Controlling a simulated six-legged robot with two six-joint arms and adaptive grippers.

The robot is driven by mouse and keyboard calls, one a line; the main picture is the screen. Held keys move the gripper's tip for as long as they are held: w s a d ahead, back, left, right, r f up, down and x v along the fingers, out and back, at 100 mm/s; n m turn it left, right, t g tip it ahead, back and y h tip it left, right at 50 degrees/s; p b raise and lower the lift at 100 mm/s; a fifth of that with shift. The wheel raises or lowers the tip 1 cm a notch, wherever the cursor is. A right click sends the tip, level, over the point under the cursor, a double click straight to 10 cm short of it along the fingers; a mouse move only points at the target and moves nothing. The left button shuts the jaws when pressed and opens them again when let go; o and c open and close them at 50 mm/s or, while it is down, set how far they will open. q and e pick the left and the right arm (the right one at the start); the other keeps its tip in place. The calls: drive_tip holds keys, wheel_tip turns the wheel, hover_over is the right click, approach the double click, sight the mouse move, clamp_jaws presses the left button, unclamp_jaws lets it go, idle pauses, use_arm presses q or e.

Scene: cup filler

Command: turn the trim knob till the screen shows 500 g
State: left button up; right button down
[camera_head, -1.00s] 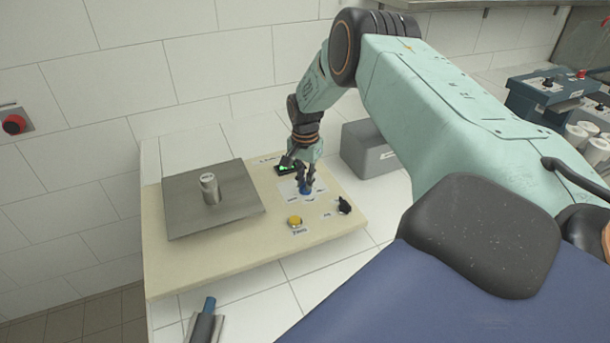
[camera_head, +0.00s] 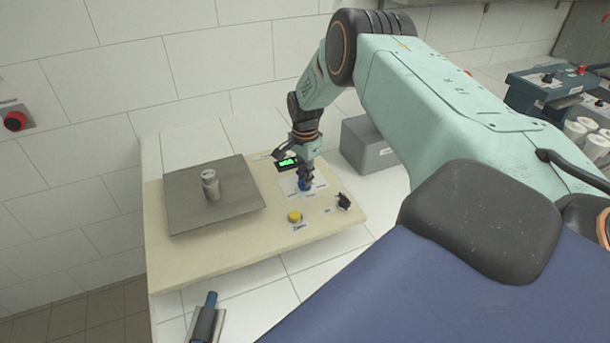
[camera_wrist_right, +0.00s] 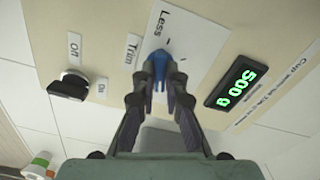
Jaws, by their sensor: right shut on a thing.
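The blue trim knob (camera_wrist_right: 158,66) stands on the pale board beside the labels "Trim" and "Less". My right gripper (camera_wrist_right: 160,88) is shut on it, one finger on each side; in the head view the gripper (camera_head: 304,180) comes down on the knob from above. The screen (camera_wrist_right: 236,83) reads "500 g" in green in the right wrist view. In the head view the screen (camera_head: 287,162) is lit green but too small to read. My left gripper is not in view.
A metal weight (camera_head: 211,186) stands on the grey scale plate (camera_head: 235,210). A yellow button (camera_head: 294,216) and a black on/off switch (camera_head: 344,201) are on the board (camera_head: 190,270) near the knob. A grey box (camera_head: 368,148) stands behind.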

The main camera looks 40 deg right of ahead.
drive_tip(key=shift+w+r, duration=0.15)
drive_tip(key=shift+w, duration=0.05)
drive_tip(key=c, duration=1.4)
unclamp_jaws()
drive_tip(key=shift+s, duration=0.15)
wheel_tip(320, 180, up, 12)
